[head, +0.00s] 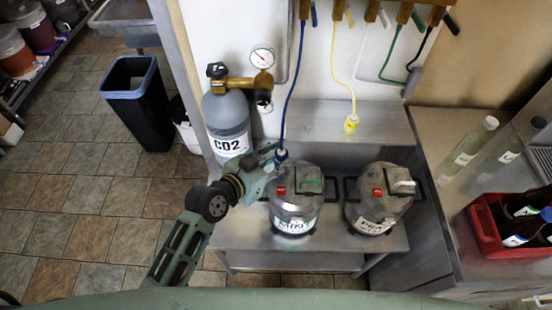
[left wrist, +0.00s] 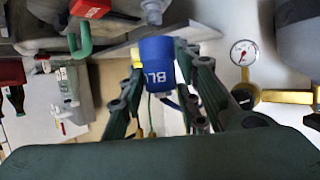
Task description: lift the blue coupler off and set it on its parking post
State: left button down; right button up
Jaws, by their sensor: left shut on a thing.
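The blue coupler (head: 281,155) hangs on a blue hose by the back left rim of the left keg (head: 296,205). My left gripper (head: 270,163) is shut on it. In the left wrist view the coupler (left wrist: 157,62), lettered "BL", sits between the two fingers (left wrist: 157,95). A pale grey fitting (left wrist: 153,10) is close to one end of the coupler; I cannot tell whether they touch. No parking post can be made out for certain. My right gripper is not in view.
The right keg (head: 378,200) stands beside the left one on a steel bench. A yellow coupler (head: 351,124) is behind them on the rear ledge. The CO2 cylinder (head: 228,125) with its gauge (head: 262,58) stands close left of my gripper. Several hoses hang from above.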

pick_arm(q)
jog(key=d+r+p, duration=0.4)
jog(key=d+r, duration=0.3)
jog(key=d, duration=0.4)
jog(key=shift+w+d, duration=0.15)
jog(key=shift+d, duration=0.2)
